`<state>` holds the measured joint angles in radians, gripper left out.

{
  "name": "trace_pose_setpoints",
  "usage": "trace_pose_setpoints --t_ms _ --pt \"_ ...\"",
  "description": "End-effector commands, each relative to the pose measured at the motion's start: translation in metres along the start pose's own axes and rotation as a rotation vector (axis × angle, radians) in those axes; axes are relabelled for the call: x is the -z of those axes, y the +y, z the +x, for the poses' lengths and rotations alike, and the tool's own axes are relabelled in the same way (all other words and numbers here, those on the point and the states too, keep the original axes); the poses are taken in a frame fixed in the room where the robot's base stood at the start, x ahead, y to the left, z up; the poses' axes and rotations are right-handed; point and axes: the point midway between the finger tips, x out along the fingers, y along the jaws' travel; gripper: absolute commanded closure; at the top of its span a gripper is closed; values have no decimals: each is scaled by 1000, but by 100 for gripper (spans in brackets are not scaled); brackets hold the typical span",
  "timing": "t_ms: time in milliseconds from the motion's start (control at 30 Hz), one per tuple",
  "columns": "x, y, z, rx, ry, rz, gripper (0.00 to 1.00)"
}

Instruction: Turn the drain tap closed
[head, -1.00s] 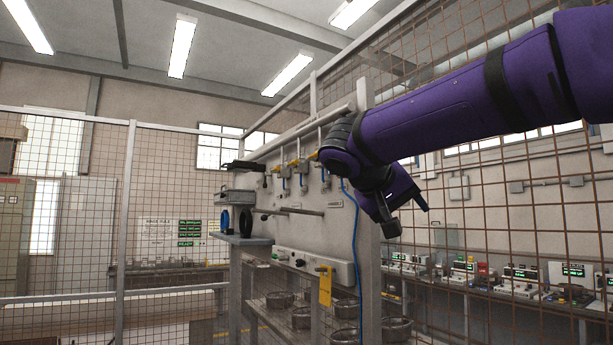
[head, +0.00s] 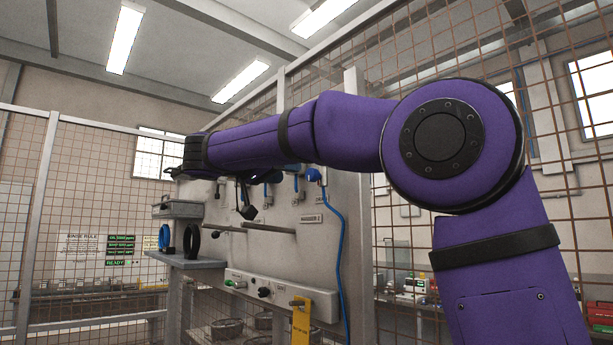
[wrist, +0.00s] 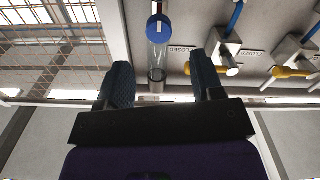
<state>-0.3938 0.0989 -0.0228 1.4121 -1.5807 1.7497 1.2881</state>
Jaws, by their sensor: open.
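My gripper (wrist: 162,84) is open and empty in the wrist view, its two dark fingers spread apart. A clear cylinder with a blue cap (wrist: 158,28) shows between the fingertips in the picture; I see no contact. Several taps with yellow handles line the grey panel to the right, near "CLOSED" labels. One tap (wrist: 228,62) is beside the right finger, which partly hides it; another tap (wrist: 291,72) is farther right. I cannot tell which is the drain tap. In the head view my arm covers most of the taps, and the gripper is hard to make out.
The panel (head: 325,250) carries projecting rods (head: 268,228), a blue hose (head: 337,235) and a control box (head: 270,292) with a yellow tag (head: 301,320). A shelf (head: 187,260) holds a blue ring and a black ring. Mesh fencing (head: 90,220) stands left and right.

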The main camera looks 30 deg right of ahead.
Motion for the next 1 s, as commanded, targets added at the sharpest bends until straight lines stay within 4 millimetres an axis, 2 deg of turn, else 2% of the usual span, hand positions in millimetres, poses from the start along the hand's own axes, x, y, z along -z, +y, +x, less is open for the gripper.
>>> trace_pose_setpoints --t_ms 200,400,600,867,1000 --pt "0 1 41 -3 -1 -1 39" --pt "0 0 67 -1 -1 -2 39" --pt "0 0 77 1 -1 -2 39" --pt "0 0 78 1 -1 -2 39" --pt "0 0 78 1 -1 -2 69"
